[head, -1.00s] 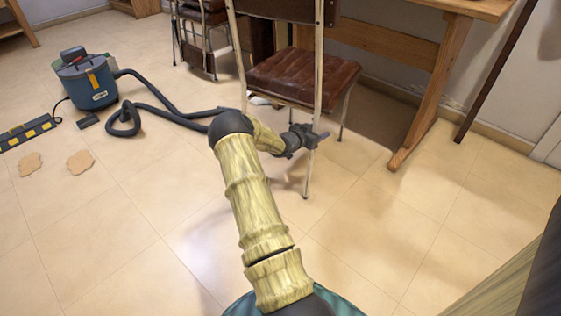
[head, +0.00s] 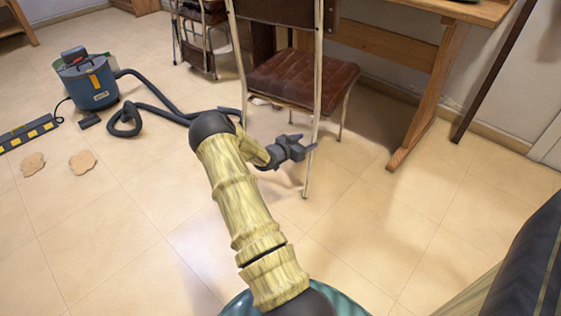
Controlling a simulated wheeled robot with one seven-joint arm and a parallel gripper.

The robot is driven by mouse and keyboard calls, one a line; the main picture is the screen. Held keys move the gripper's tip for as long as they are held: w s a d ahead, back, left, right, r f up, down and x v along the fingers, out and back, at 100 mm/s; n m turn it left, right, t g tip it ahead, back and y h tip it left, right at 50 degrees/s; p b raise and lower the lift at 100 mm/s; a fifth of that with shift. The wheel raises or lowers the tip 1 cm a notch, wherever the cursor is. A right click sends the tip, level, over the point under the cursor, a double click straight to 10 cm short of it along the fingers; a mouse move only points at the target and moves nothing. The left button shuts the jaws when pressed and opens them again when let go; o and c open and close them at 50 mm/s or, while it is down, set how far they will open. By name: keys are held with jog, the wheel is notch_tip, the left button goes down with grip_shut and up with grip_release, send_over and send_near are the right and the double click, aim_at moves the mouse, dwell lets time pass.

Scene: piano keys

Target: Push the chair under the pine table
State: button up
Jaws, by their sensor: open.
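The chair (head: 300,79) has a brown leather seat and pale metal legs, and it stands upright in the upper middle of the head view. Its back faces me, and the top of the backrest is cut off by the frame. The pine table (head: 429,95) stands just beyond and to the right of the chair, with its top at the upper edge. My gripper (head: 308,150) is open and empty, close to the chair's near right leg. I cannot tell whether it touches the leg.
A blue vacuum cleaner (head: 88,82) stands at left, its black hose (head: 160,108) curling toward my arm. A yellow-and-black striped strip (head: 28,134) and two tan patches (head: 83,162) lie at left. A dark post (head: 490,75) leans at right. The front floor is clear.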

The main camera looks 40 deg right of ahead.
jog(key=a+p, duration=0.1)
jog(key=a, duration=0.2)
jog(key=shift+a, duration=0.25)
jog(key=shift+s, duration=0.15)
jog(key=shift+r, duration=0.1)
